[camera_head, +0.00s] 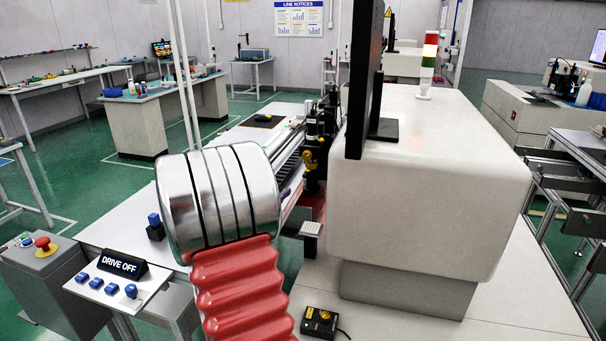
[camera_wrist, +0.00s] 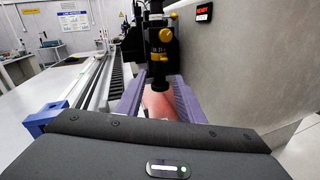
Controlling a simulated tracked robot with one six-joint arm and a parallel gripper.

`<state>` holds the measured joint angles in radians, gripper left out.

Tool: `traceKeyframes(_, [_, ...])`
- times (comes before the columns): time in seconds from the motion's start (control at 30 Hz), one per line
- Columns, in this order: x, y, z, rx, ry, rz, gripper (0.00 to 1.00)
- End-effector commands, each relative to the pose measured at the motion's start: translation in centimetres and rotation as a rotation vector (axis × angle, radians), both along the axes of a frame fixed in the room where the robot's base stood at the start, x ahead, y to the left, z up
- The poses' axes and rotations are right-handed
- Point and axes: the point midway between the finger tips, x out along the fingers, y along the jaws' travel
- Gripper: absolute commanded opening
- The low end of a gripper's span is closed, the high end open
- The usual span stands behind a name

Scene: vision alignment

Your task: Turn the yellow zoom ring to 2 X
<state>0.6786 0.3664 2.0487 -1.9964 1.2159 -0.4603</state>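The yellow zoom ring (camera_wrist: 158,57) sits around a black upright lens barrel in the wrist view, with small dark marks above it that are too small to read. A yellow knob (camera_wrist: 165,35) is just above it. The same lens column shows in the head view, with yellow parts (camera_head: 309,160) left of the big white housing. My gripper (camera_wrist: 157,84) has two purple-grey fingers, spread apart to the left and right of the lower barrel. The ring is ahead of and above the fingers, and they do not appear to touch it. My silver and red arm hides much of the gripper in the head view.
A pinkish-red rounded shape (camera_wrist: 158,105) shows between the fingers; I cannot tell what it is. A rail (camera_wrist: 87,85) runs away on the left.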

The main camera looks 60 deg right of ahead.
Motion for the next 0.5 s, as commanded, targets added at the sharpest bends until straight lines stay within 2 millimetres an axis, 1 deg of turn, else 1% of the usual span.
traceKeyframes(0.1, [-0.4, 0.04, 0.07, -0.003, -0.006, -0.016, 0.35])
traceKeyframes(0.37, [-0.39, -0.02, 0.06, -0.003, -0.004, -0.014, 0.35])
traceKeyframes(0.5, [-0.51, -0.59, 0.03, -0.003, -0.004, -0.015, 0.35])
